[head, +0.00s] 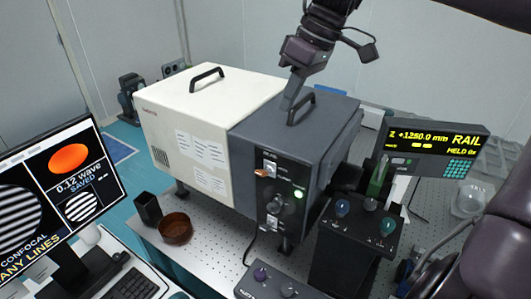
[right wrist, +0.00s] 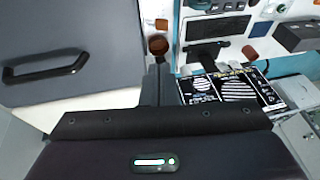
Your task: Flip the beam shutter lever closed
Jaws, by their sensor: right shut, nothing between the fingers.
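The dark grey box (head: 285,140) has a front panel with a small orange-brown lever (head: 262,173), which I take to be the shutter lever. The lever sticks out to the left beside a white label. Whether it is open or closed is too small to tell. My right gripper (head: 289,104) reaches down from the top of the head view, over the grey box's top near its black handle (head: 315,98). It is shut and empty, apart from the lever. My left gripper is not in view.
A cream box (head: 190,115) adjoins the grey one. A green lamp (head: 299,192) and a knob (head: 273,207) are on the panel. A brown bowl (head: 175,228) and black cup (head: 147,208) stand left. A control box (head: 352,235) and rail display (head: 432,142) stand right.

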